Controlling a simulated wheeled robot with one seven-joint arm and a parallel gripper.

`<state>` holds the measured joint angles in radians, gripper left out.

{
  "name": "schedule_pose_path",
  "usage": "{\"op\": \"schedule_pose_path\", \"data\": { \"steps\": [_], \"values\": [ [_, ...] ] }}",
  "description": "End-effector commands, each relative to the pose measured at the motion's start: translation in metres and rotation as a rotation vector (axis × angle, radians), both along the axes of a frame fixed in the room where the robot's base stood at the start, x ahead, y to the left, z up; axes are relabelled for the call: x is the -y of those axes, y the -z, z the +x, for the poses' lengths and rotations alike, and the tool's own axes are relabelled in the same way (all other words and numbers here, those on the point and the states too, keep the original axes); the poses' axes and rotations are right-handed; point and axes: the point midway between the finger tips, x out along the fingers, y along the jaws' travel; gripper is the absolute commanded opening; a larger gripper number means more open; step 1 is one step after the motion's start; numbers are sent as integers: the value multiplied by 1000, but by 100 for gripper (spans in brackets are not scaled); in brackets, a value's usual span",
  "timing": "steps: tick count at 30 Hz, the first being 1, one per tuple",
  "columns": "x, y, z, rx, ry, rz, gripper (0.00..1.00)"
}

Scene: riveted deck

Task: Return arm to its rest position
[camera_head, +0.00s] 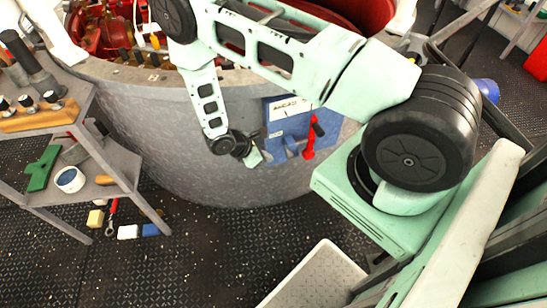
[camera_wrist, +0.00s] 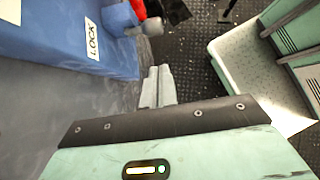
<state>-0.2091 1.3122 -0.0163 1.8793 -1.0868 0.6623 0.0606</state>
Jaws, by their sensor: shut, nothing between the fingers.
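My arm is pale green with black joints and reaches out across the upper middle of the head view. Its forearm hangs down in front of the large grey curved drum (camera_head: 190,130). My gripper (camera_head: 254,158) is at the lower end, close to the drum's wall and just left of the blue lock box (camera_head: 290,122). In the wrist view my gripper (camera_wrist: 158,86) shows two grey fingers side by side, shut with nothing between them. The blue box (camera_wrist: 60,35) with its "LOCK" label shows there at upper left. A red handle (camera_head: 311,138) is on the box.
A grey shelf (camera_head: 100,165) at left holds tools, a green piece (camera_head: 42,168) and a white cup (camera_head: 69,179). Several small items lie on the floor under it. A white tray (camera_head: 318,272) is at the bottom, beside my base. The dark deck at lower left is mostly clear.

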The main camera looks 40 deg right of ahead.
Motion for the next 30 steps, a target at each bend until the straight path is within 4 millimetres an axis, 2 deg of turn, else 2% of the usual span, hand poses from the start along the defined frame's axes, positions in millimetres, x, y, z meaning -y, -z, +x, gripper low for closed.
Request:
{"op": "schedule_pose_path", "data": {
  "steps": [3, 9, 23, 26, 30],
  "values": [
    [-17, -21, 7, 4, -1, 2, 0],
    [-39, -47, 14, 3, 1, 2, 0],
    [-52, -64, 17, 6, 7, 7, 0],
    [-65, -84, 16, 31, 37, 35, 0],
    [-101, -137, 10, 94, 121, 112, 0]
  ]
}}
